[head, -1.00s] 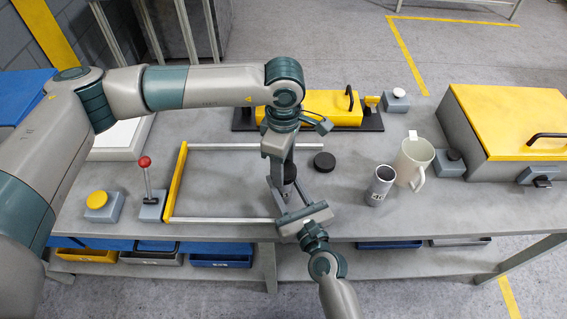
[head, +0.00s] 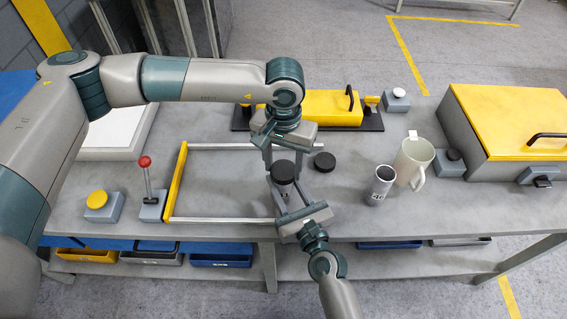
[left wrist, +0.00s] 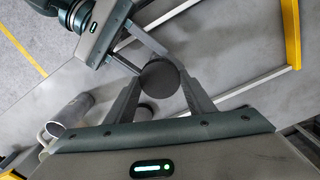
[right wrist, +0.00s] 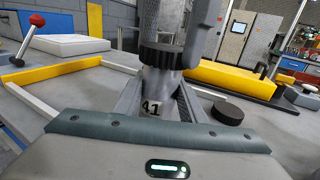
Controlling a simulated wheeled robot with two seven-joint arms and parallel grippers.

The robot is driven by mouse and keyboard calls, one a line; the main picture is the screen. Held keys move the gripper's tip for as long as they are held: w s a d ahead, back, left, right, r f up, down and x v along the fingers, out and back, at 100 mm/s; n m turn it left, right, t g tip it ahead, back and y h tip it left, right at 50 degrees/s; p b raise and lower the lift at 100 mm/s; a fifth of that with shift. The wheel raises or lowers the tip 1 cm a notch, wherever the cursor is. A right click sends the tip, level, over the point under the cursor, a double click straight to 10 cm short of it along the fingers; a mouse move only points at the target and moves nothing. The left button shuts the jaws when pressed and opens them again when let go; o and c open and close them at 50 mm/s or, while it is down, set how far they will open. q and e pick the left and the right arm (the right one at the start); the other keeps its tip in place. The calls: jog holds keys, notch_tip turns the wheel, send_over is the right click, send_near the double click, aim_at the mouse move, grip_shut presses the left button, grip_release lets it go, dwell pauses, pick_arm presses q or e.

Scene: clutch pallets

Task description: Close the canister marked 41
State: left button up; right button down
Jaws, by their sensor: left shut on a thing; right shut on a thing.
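The grey canister marked 41 (right wrist: 152,109) stands upright in the right wrist view. My right gripper (head: 288,201) is shut around its body from the front. A black ribbed lid (head: 284,171) sits at the canister's mouth, level and lined up with it. It also shows in the right wrist view (right wrist: 160,58); I cannot tell whether it is fully seated. My left gripper (left wrist: 160,80) reaches down from above and is shut on that lid. In the head view the lid and the grippers hide most of the canister.
A second black lid (head: 324,161) lies on the table just right of the grippers. An open canister marked 40 (head: 380,184) and a cream mug (head: 413,160) stand farther right. A yellow-and-grey frame (head: 176,182) lies left, near a red-knobbed lever (head: 146,179).

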pick_arm(q)
jog(key=m, duration=1)
jog(key=shift+m, duration=0.4)
jog(key=o, duration=1)
jog(key=shift+r, duration=0.1)
jog(key=shift+r, duration=2.15)
jog(key=shift+n, duration=0.3)
jog(key=shift+c, duration=0.4)
